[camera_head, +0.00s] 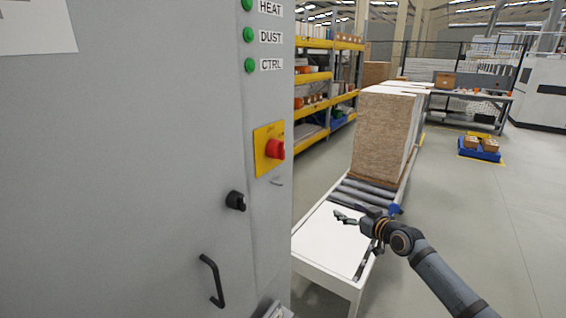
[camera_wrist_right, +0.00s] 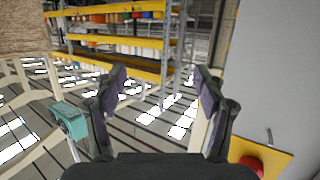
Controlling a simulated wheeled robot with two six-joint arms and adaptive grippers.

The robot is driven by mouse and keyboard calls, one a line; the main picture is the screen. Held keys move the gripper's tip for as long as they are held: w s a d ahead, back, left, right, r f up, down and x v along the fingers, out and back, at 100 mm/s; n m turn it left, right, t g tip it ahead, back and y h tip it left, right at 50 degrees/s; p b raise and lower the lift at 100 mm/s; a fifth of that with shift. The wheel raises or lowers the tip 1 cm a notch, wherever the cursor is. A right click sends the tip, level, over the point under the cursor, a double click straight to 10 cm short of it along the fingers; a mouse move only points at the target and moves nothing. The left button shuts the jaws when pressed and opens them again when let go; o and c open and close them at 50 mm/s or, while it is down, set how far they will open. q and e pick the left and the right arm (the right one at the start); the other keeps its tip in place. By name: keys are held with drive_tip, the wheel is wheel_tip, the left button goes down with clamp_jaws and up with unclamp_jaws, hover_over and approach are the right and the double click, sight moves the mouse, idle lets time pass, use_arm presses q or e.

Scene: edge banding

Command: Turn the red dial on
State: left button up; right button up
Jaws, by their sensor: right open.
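The red dial (camera_head: 274,149) sits on a yellow plate (camera_head: 262,137) on the narrow face of a grey cabinet (camera_head: 150,160). In the right wrist view the dial (camera_wrist_right: 251,164) shows at the lower right, partly hidden behind my gripper. My right gripper (camera_head: 342,216) is right of and lower in the picture than the dial, apart from it, in front of the white table end. Its fingers are spread and empty, as the wrist view shows (camera_wrist_right: 161,80). My left gripper is not in view.
Green lamps (camera_head: 249,35) labelled HEAT, DUST and CTRL sit above the dial. A black knob (camera_head: 236,201) and a handle (camera_head: 211,281) are on the cabinet's wide face. A roller conveyor (camera_head: 372,191) carries a stack of boards (camera_head: 380,132). Open floor lies at the right.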

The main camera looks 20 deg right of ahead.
drive_tip(key=a+r+n+t+y, duration=0.1)
drive_tip(key=a+r, duration=0.2)
drive_tip(key=r, duration=0.3)
drive_tip(key=a+r+n+y, duration=0.2)
drive_tip(key=a+r, duration=0.1)
drive_tip(key=r, duration=0.2)
drive_tip(key=n+g+y+b, duration=0.1)
drive_tip(key=n+y, duration=0.4)
approach(284, 152)
drive_tip(key=shift+m, duration=0.3)
drive_tip(key=p+x, duration=0.3)
drive_tip(key=x, duration=0.1)
drive_tip(key=p+x, duration=0.3)
drive_tip(key=x, duration=0.2)
drive_tip(key=shift+w+a+r, duration=0.15)
drive_tip(key=shift+a+r, duration=0.05)
drive_tip(key=shift+a, duration=0.05)
drive_tip(key=shift+w+a+f, duration=0.15)
drive_tip(key=shift+w+a, duration=0.1)
drive_tip(key=shift+w, duration=0.15)
drive_tip(key=shift+c, duration=0.2)
drive_tip(key=c, duration=1.1)
